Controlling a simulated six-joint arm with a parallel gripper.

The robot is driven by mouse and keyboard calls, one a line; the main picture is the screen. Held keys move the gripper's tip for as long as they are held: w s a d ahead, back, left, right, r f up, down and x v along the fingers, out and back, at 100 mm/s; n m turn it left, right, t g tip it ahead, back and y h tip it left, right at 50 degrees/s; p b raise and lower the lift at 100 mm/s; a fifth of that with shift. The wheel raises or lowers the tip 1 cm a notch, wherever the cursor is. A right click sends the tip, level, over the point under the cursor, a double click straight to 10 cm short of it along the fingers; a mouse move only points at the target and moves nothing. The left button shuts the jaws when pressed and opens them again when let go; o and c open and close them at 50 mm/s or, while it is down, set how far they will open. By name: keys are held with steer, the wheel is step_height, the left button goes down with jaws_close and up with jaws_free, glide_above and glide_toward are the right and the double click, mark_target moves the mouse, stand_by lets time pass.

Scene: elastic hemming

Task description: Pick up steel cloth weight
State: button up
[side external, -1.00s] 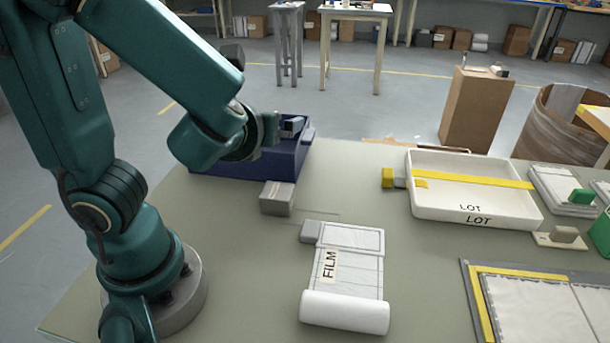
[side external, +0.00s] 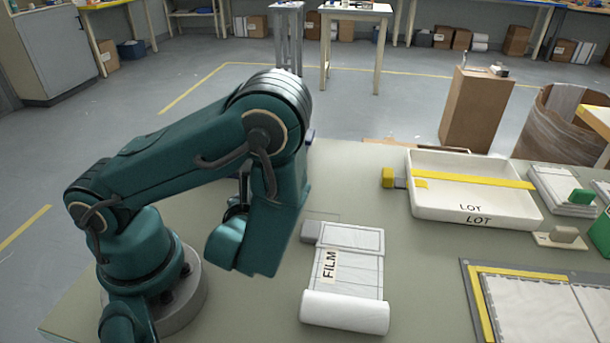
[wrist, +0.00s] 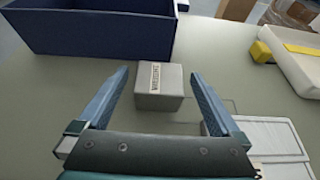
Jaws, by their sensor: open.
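The steel cloth weight (wrist: 160,88) is a grey block with a white printed label, resting on the table in the wrist view. My gripper (wrist: 160,90) is open, with one blue-grey finger on each side of the view. The weight stands between and slightly beyond the fingertips, and neither finger visibly touches it. In the side view the weight and the gripper's fingers are hidden behind my arm.
A dark blue bin (wrist: 100,28) stands just behind the weight. A white LOT tray (side external: 470,190) with a yellow strap lies to the right. A film roll (side external: 345,312) with its sheet and a small grey block (side external: 311,232) lie near the front.

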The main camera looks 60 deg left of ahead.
steer(key=shift+x, duration=2.65)
steer(key=shift+f, duration=0.1)
jaws_close()
